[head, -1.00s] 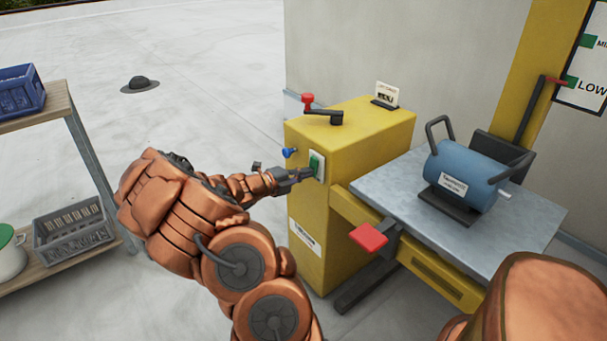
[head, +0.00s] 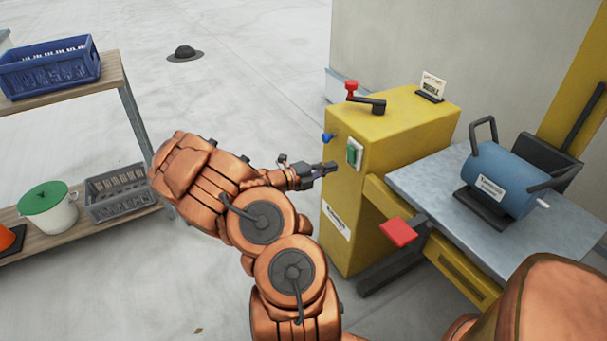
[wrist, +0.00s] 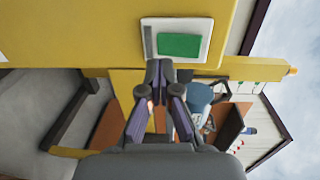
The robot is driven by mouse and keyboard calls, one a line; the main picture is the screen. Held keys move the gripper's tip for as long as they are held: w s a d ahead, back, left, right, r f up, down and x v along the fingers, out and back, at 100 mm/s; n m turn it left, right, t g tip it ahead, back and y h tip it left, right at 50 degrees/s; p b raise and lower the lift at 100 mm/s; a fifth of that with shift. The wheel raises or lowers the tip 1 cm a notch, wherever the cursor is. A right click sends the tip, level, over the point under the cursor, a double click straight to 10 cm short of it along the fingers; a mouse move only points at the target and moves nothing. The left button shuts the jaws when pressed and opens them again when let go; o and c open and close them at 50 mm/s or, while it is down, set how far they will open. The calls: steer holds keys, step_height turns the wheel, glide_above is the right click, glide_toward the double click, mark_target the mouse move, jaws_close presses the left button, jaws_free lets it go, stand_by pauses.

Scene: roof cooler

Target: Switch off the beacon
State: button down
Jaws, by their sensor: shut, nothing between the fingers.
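A green rocker switch (head: 351,155) sits in a white plate on the side of a yellow cabinet (head: 395,125). In the wrist view the green rocker (wrist: 179,45) fills the right part of its plate, with a grey strip at left. My gripper (head: 331,168) is shut and empty, just left of the switch and slightly below it, with a small gap between. In the wrist view its fingertips (wrist: 160,70) meet just below the plate. I cannot make out a beacon lamp or whether one is lit.
A blue knob (head: 328,137) and a red-handled crank (head: 365,98) are on the cabinet. A grey table (head: 415,185) holds a blue motor-like cylinder (head: 505,178); a red pedal (head: 398,232) sticks out below. A shelf (head: 110,75) with crates stands left. Floor between is clear.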

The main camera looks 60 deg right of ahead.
steer(key=w+a+f+p, duration=0.1)
steer(key=w+a, duration=0.3)
steer(key=a, duration=0.3)
steer(key=shift+w+a+f, duration=0.2)
steer(key=shift+w+f, duration=0.1)
steer(key=shift+w, duration=0.05)
stand_by(0.4)
steer(key=s+a+r+m+y, duration=0.25)
steer(key=a+r+m, duration=0.25)
steer(key=a+m, duration=0.25)
steer(key=s+a+r+m+y, duration=0.2)
steer(key=a+r+m+y, duration=0.1)
steer(key=a+r+m, duration=0.4)
steer(key=s+a+m+t+y, duration=0.3)
steer(key=a+m, duration=0.4)
steer(key=a, duration=0.9)
steer(key=s+a+m+t+y, duration=0.1)
steer(key=a+m+t+y, duration=0.45)
steer(key=a, duration=0.95)
step_height(320, 180, up, 23)
steer(key=s+m+g+p, duration=0.1)
steer(key=m+p, duration=0.1)
steer(key=p, duration=2)
steer(key=shift+s+a+r+p, duration=0.15)
steer(key=shift+s+a+p, duration=0.15)
steer(key=shift+p, duration=0.1)
